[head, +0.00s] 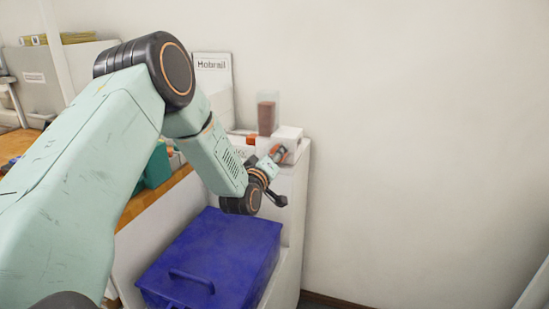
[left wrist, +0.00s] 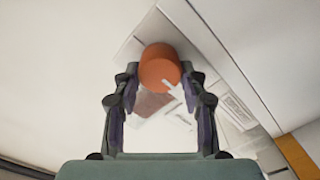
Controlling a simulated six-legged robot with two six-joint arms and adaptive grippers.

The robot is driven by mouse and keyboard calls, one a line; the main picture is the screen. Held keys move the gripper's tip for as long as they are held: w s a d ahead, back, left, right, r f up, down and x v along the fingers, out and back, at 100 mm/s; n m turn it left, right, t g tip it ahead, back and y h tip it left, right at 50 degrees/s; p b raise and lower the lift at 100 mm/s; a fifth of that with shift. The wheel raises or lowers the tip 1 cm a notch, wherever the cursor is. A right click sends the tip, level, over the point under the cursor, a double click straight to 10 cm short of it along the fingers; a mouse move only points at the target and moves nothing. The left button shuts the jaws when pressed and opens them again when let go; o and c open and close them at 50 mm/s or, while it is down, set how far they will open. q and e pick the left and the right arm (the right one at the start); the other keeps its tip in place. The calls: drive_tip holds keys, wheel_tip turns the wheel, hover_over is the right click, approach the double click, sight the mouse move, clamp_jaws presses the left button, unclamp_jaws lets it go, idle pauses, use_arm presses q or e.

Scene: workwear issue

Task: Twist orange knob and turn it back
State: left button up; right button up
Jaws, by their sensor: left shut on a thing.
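The orange knob (left wrist: 160,66) is a short round cylinder with a pale pointer mark beside its lower edge in the left wrist view. My left gripper (left wrist: 159,76) has its two fingertips on either side of the knob and is shut on it. In the head view my left gripper (head: 279,153) reaches the front of a small white unit (head: 289,133) on the white cabinet top. The knob is hard to make out there behind the fingers. My right gripper is in neither view.
A clear container with brown contents (head: 267,114) stands behind the gripper. A blue lidded box (head: 222,246) sits below my left arm. A white sign (head: 212,72) stands against the wall. A teal bin (head: 158,166) is partly hidden by my arm. The right side is bare wall.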

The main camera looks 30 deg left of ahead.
use_arm(q)
drive_tip(key=shift+d+f, duration=0.15)
idle(0.3)
drive_tip(key=o, duration=1.1)
drive_tip(key=shift+w, duration=0.15)
drive_tip(key=shift+o, duration=0.2)
drive_tip(key=shift+s, duration=0.2)
drive_tip(key=v, duration=1.2)
drive_tip(key=shift+s, duration=0.1)
